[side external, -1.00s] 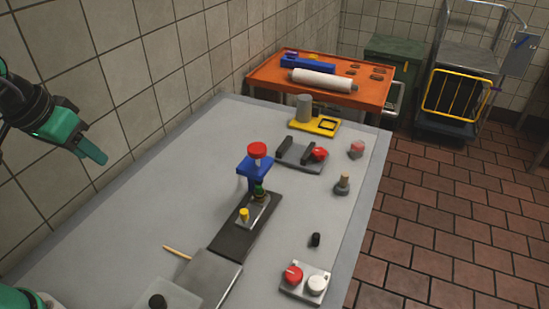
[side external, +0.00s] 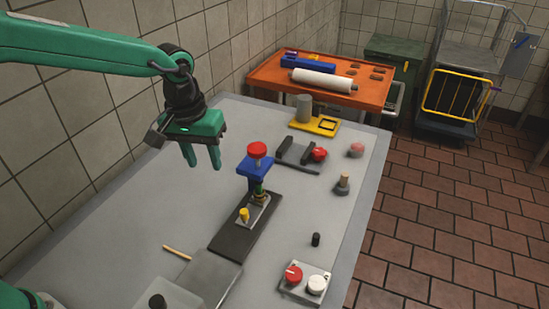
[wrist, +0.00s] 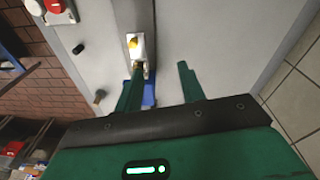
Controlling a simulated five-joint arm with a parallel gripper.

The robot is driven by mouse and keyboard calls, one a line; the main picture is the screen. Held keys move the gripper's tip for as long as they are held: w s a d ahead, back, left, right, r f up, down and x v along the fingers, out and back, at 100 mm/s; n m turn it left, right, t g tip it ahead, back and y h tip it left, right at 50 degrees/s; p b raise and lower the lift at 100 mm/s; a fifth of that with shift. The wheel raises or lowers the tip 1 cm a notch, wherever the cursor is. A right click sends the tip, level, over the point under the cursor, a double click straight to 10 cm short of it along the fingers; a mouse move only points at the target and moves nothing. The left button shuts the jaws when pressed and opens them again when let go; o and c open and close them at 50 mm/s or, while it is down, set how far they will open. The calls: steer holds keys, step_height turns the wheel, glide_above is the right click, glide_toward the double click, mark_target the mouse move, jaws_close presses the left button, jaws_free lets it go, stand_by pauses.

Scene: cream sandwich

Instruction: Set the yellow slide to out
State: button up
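The yellow slide (side external: 243,215) is a small yellow knob on a light metal plate, on the dark strip (side external: 233,241) near the table's middle. It also shows in the wrist view (wrist: 133,41), near the top centre. A blue stand with a red knob (side external: 257,149) rises just behind the plate. My gripper (side external: 203,160) points down above the table, left of the blue stand and apart from the slide. Its two green fingers are spread and empty. In the wrist view my gripper (wrist: 160,86) has one finger covering part of the blue stand.
A panel with red and white knobs (side external: 304,282) sits at the front right, with a small black peg (side external: 316,239) behind it. A grey block (side external: 208,274) and a wooden stick (side external: 177,252) lie at the front. A yellow fixture (side external: 315,125) stands at the back.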

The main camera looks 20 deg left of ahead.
steer(key=g, duration=0.1)
glide_above(244, 211)
steer(key=shift+n, duration=0.3)
step_height(244, 211, down, 7)
steer(key=shift+r, duration=0.1)
steer(key=shift+f, duration=3.9)
jaws_close()
